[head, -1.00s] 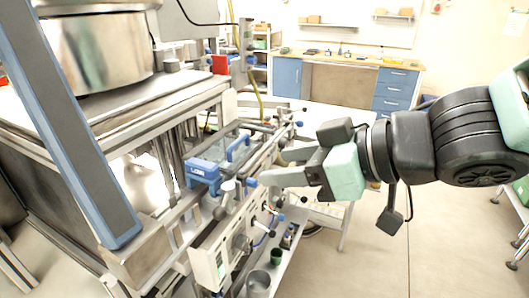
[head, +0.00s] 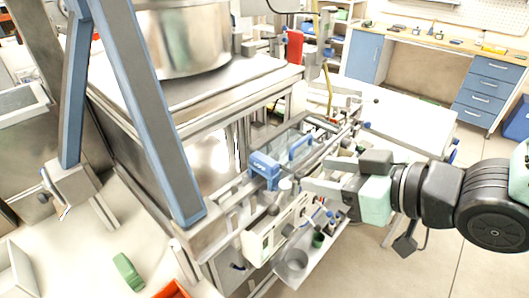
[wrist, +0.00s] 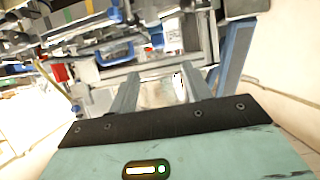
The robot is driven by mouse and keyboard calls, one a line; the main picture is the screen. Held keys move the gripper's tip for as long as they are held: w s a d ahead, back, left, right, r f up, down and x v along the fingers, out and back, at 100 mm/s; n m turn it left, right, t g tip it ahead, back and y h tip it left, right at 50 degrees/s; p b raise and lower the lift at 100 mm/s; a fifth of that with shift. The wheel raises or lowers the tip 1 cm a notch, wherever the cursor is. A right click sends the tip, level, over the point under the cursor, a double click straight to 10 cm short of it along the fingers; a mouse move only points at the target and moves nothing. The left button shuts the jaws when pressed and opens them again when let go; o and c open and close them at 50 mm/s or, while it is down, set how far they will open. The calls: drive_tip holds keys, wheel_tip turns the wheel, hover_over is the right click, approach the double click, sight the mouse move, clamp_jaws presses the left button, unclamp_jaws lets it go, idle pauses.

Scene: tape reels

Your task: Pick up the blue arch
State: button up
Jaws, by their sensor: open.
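A small blue arch-shaped piece (head: 300,147) shows on the machine's side assembly in the head view, beyond my gripper. I cannot tell whether it is loose or fixed. A larger blue block with a white label (head: 264,168) sits just left of it. My gripper (head: 306,184) reaches in from the right, beside the machine. In the wrist view my gripper (wrist: 160,88) has its two fingers wide apart with nothing between them. A blue curved piece (wrist: 115,54) shows past the fingers there, left of their middle; I cannot tell if it is the arch.
The machine's grey-blue slanted posts (head: 150,110) and steel drum (head: 185,40) stand at left. A green piece (head: 128,272) and a red bin (head: 172,289) lie at lower left. A grey cup (head: 292,262) stands on a lower shelf. Floor at right is open.

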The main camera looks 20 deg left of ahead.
sight(272, 162)
drive_tip(key=p+x, duration=0.3)
drive_tip(key=x, duration=0.4)
drive_tip(key=shift+a, duration=0.15)
drive_tip(key=shift+w+a+f+p, duration=0.1)
drive_tip(key=shift+w+a+p, duration=0.2)
drive_tip(key=shift+a+p, duration=0.3)
drive_tip(key=p+x, duration=0.2)
drive_tip(key=x, duration=0.1)
drive_tip(key=shift+w+a+f, duration=0.2)
drive_tip(key=shift+a+f, duration=0.05)
drive_tip(key=shift+a, duration=0.05)
clamp_jaws()
